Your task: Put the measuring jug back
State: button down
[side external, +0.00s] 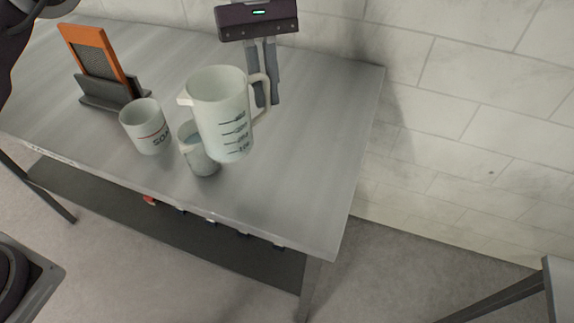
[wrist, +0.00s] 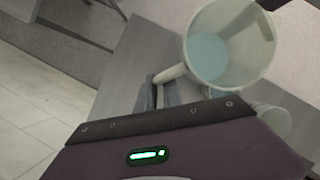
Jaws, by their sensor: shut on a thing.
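The measuring jug (side external: 221,108) is whitish, with dark graduation marks and a handle on its right in the side external view. My gripper (side external: 266,100) is shut on the jug's handle. The jug looks close to upright. I cannot tell for sure whether its base is clear of the table. In the wrist view the jug (wrist: 232,42) shows its open mouth and a pale blue inside. The gripper's fingers (wrist: 165,94) meet the handle there.
A smaller glass cup (side external: 202,160) with bluish contents stands right by the jug, partly hidden by it. A white mug marked "SOAP" (side external: 143,127) and an orange-framed board in a grey holder (side external: 108,92) stand to the left. The grey table (side external: 310,150) is clear on the right.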

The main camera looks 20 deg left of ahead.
jog(key=w+f+n+t+h, duration=0.2)
jog(key=w+n+t, duration=0.2)
jog(key=w+n, duration=0.5)
jog(key=f+n, duration=0.1)
jog(key=f, duration=0.2)
jog(key=s+f, duration=0.1)
jog(key=f, duration=0.2)
jog(key=f+n, duration=0.1)
jog(key=f, duration=0.2)
jog(key=shift+s+a+f+n, duration=0.15)
jog(key=shift+s+f+n, duration=0.1)
jog(key=shift+f+n, duration=0.1)
jog(key=shift+f, duration=0.15)
jog(key=c, duration=1.5)
grip_release()
